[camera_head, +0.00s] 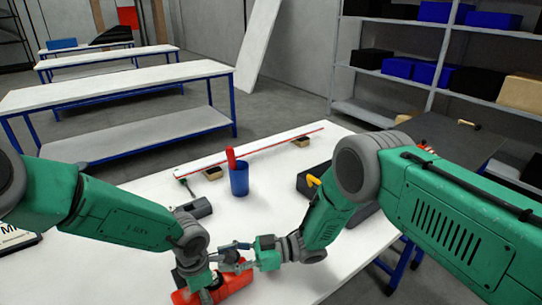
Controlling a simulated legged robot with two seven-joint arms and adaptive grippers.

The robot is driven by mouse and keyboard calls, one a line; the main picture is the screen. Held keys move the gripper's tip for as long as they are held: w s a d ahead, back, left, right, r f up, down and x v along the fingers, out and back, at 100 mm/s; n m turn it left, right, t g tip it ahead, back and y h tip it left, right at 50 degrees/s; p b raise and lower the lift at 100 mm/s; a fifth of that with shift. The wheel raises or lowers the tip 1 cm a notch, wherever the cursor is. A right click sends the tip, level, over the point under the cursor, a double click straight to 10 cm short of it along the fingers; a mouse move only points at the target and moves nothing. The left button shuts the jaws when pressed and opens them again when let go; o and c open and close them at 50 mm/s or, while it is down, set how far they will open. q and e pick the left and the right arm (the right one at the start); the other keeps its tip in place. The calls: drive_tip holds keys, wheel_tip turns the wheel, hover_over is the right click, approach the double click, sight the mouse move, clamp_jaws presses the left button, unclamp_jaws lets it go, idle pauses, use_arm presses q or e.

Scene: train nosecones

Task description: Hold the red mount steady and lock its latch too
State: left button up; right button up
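The red mount (234,284) lies near the front edge of the white table, at the bottom of the head view. My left gripper (205,292) points down over the mount's middle and overlaps it; its fingertips are hard to make out, so I cannot tell whether it grips the mount. My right gripper (226,259) comes in from the right, just above the mount's far side and close beside the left gripper. Its fingers look spread apart, with nothing clearly held. The latch cannot be made out; the grippers cover part of the mount.
A blue cup (239,181) with a red item (231,160) in it stands behind the grippers. A long white rail (250,146) lies farther back on small blocks. A dark grey tool (198,208) lies left of the cup, and a dark case (313,178) lies behind my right forearm.

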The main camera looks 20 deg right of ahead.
drive_tip(key=m+t, duration=0.1)
drive_tip(key=t, duration=0.1)
drive_tip(key=m+t, duration=0.1)
drive_tip(key=t, duration=0.1)
drive_tip(key=shift+w+d+m+h, duration=0.2)
drive_tip(key=shift+m+h, duration=0.1)
drive_tip(key=shift+h, duration=0.1)
drive_tip(key=v, duration=0.7)
wheel_tip(320, 180, up, 9)
drive_tip(key=w+d+r+m+t+h, duration=0.3)
drive_tip(key=w+m+t+h, duration=0.1)
drive_tip(key=w+t+h, duration=0.1)
drive_tip(key=w+d+r+m+t+h, duration=0.2)
drive_tip(key=w+d+m+t+h, duration=0.1)
drive_tip(key=w+h, duration=0.4)
drive_tip(key=w+d+r+m+t+h, duration=0.3)
drive_tip(key=w+t+h, duration=0.3)
drive_tip(key=w, duration=0.3)
drive_tip(key=shift+w+d+r+m+t+h, duration=0.2)
drive_tip(key=shift+d+r+m+t+h, duration=0.2)
drive_tip(key=shift+d+m, duration=0.4)
